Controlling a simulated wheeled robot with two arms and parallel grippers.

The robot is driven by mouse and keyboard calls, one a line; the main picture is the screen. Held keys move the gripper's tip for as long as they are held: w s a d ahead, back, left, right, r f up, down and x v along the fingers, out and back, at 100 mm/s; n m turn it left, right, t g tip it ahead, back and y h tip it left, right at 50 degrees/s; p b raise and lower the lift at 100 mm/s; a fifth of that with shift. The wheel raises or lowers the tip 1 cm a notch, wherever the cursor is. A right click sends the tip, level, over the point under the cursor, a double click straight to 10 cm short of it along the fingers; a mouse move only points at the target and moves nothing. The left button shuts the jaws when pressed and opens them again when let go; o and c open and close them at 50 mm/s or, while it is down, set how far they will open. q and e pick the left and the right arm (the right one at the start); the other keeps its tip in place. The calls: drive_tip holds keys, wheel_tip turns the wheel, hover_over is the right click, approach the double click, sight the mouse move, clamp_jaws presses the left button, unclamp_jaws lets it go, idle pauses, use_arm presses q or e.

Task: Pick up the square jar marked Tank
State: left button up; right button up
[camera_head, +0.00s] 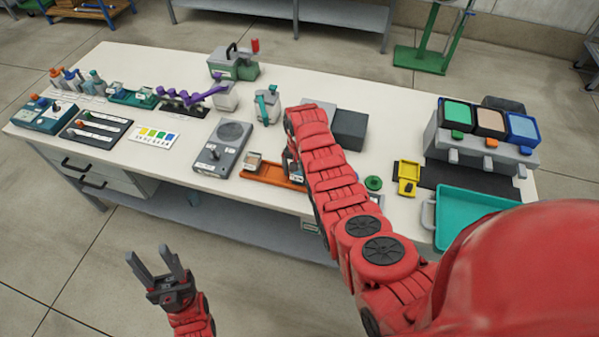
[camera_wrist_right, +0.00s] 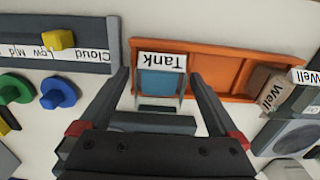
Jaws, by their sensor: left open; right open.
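The square jar marked Tank (camera_wrist_right: 161,78) stands upright in the orange tray (camera_wrist_right: 222,58) in the right wrist view, with blue contents and a white label. My right gripper (camera_wrist_right: 160,82) is open, with one finger on each side of the jar in the picture. I see no clear contact, and cannot tell how far down the fingers reach. In the head view my right arm hides the Tank jar and most of that gripper; the tray (camera_head: 268,177) shows beside it. My left gripper (camera_head: 149,254) is open and empty in front of the bench, over the floor.
A second square jar, marked Well (camera_wrist_right: 285,95), stands in the tray's other end. A grey device with a round plate (camera_head: 222,147) is left of the tray. A grey panel with a yellow knob (camera_wrist_right: 58,39) lies near the Tank end. A teal tray (camera_head: 470,218) sits at right.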

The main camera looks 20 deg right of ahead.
drive_tip(key=shift+f, duration=0.4)
drive_tip(key=c, duration=1.5)
